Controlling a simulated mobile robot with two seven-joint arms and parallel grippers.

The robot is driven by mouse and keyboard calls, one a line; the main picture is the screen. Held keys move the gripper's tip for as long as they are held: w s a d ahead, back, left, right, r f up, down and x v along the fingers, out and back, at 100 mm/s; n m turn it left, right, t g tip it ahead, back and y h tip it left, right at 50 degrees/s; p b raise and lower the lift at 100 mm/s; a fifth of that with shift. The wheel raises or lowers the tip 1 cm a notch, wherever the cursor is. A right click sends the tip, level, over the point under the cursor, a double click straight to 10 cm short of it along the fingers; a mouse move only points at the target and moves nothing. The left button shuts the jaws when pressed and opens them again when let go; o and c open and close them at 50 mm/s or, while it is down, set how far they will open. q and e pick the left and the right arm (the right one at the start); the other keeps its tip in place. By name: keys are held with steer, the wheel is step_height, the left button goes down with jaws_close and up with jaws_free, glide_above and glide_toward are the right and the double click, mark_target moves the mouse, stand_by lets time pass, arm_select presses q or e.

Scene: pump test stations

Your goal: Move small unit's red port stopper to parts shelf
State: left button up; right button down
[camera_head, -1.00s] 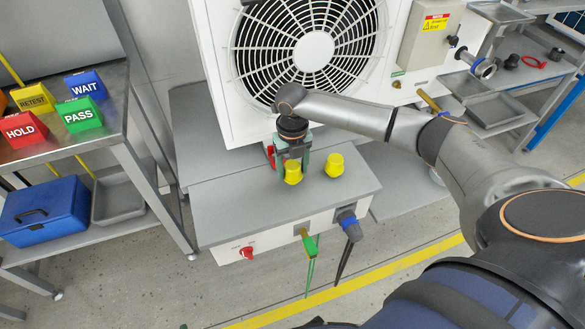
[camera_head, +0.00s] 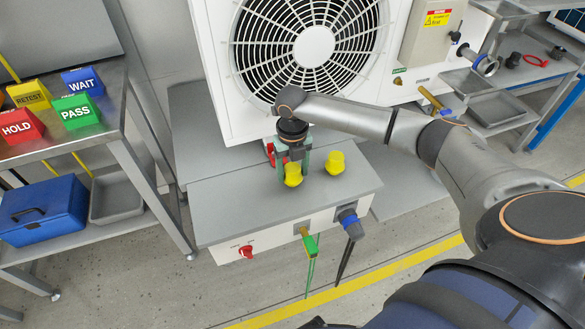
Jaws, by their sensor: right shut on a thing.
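My right gripper (camera_head: 294,168) reaches down over the grey-topped bench (camera_head: 230,214). Its greenish fingers stand on either side of a yellow stopper (camera_head: 293,176) and are shut on it. A second yellow stopper (camera_head: 335,163) stands just to the right, apart from the fingers. A red part (camera_head: 270,153) shows just outside the left finger, partly hidden by the gripper; I cannot tell whether it is the red port stopper. Which unit is the small one is unclear. My left gripper is not in view.
A large white fan unit (camera_head: 210,60) stands behind the bench. At right, a shelf (camera_head: 545,72) holds black parts and a red ring. At left, a table (camera_head: 60,150) holds coloured sign blocks, with a blue toolbox (camera_head: 42,211) and grey tray (camera_head: 117,197) below.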

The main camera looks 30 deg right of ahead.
steer(key=shift+f, duration=0.1)
jaws_free()
step_height(320, 180, up, 12)
steer(key=p, duration=0.3)
steer(key=shift+r, duration=0.25)
steer(key=shift+s+f, duration=0.1)
